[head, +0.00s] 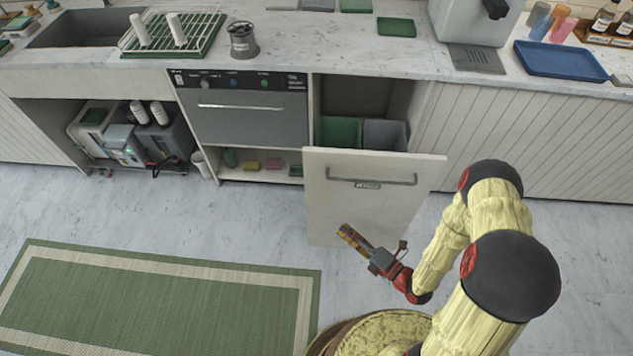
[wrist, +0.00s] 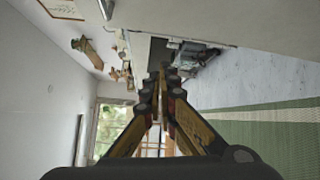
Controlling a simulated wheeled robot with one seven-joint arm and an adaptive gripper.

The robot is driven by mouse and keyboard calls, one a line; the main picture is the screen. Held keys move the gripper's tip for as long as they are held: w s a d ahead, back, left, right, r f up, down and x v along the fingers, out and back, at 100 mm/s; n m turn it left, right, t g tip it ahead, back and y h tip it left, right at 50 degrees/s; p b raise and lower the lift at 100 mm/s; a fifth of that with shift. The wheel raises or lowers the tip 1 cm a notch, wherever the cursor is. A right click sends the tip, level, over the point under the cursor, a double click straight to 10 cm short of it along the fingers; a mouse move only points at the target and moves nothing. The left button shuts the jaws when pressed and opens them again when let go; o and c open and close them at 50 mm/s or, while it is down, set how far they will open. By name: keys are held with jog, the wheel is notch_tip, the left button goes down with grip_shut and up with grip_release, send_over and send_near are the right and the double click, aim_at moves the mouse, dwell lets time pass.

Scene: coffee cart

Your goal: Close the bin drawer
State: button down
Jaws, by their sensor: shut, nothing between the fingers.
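The bin drawer (head: 372,200) is pulled out from the counter in the head view. It has a cream front with a long metal bar handle (head: 371,181) and a small dark label. Behind the front are a green bin (head: 340,131) and a grey bin (head: 385,133), partly hidden by it. My gripper (head: 344,232) is shut and empty. In the head view it overlaps the lower part of the drawer front; whether it touches is unclear. In the wrist view the fingers (wrist: 161,85) meet at their tips, with a pale panel to the upper right.
Left of the drawer is a grey dishwasher (head: 250,118) above an open shelf with sponges. An open bay with canisters (head: 130,135) is farther left. A green rug (head: 150,300) lies on the marble floor. The counter (head: 330,45) runs across the back.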

jog(key=w+d+r+m+t+h, duration=0.1)
jog(key=w+d+r+m+t, duration=0.1)
jog(key=m, duration=0.1)
jog(key=b, duration=0.4)
send_near(323, 182)
jog(key=w+a, duration=0.2)
jog(key=a, duration=0.1)
jog(key=shift+w+a+f, duration=0.1)
jog(key=shift+w+a, duration=0.05)
jog(key=shift+w, duration=0.55)
